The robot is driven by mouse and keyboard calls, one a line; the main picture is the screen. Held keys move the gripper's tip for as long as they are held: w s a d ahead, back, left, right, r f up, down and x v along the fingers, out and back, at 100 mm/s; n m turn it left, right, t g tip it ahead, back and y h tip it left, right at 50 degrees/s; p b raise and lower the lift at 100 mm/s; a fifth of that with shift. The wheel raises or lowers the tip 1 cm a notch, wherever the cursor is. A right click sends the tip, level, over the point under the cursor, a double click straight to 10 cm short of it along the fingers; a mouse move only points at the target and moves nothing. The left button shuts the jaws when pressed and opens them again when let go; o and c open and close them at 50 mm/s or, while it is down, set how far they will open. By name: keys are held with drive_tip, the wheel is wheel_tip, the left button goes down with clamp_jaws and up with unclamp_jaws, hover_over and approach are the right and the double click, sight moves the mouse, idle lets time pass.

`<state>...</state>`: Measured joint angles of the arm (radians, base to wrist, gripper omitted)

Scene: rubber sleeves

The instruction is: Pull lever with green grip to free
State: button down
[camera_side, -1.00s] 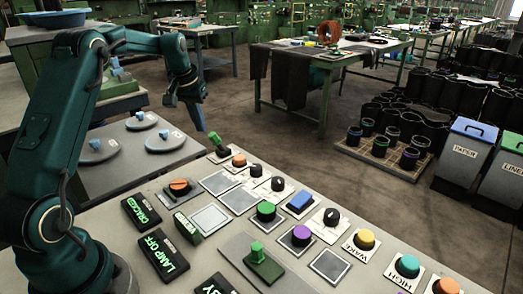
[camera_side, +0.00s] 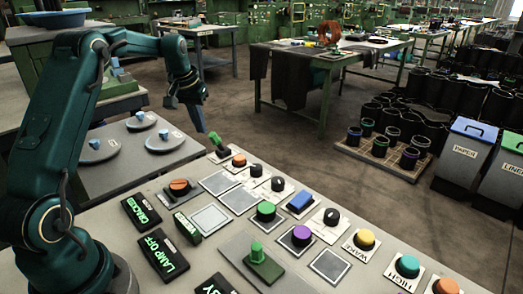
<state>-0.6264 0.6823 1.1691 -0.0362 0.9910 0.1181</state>
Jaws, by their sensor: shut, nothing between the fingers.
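A small lever with a green grip (camera_side: 215,139) stands at the far left end of the grey control panel, its grip tilted to the upper left. A second green handle (camera_side: 257,252) stands upright on a green base plate near the front middle of the panel. My gripper (camera_side: 201,122) is shut and empty. It points down and appears just above and left of the far lever in the picture; I cannot tell the gap in depth. No "free" marking is readable on either lever.
The panel carries several buttons, including a purple one (camera_side: 301,235), a black knob (camera_side: 278,184) and a lit "LAMP OFF" display (camera_side: 164,253). Grey discs with blue knobs (camera_side: 163,141) lie on the table to the left. Air above the panel is clear.

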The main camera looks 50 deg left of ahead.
sight(211, 135)
drive_tip(key=shift+f, duration=2.1)
drive_tip(key=shift+w, duration=0.1)
drive_tip(key=shift+w, duration=2.15)
drive_tip(key=shift+s, duration=0.1)
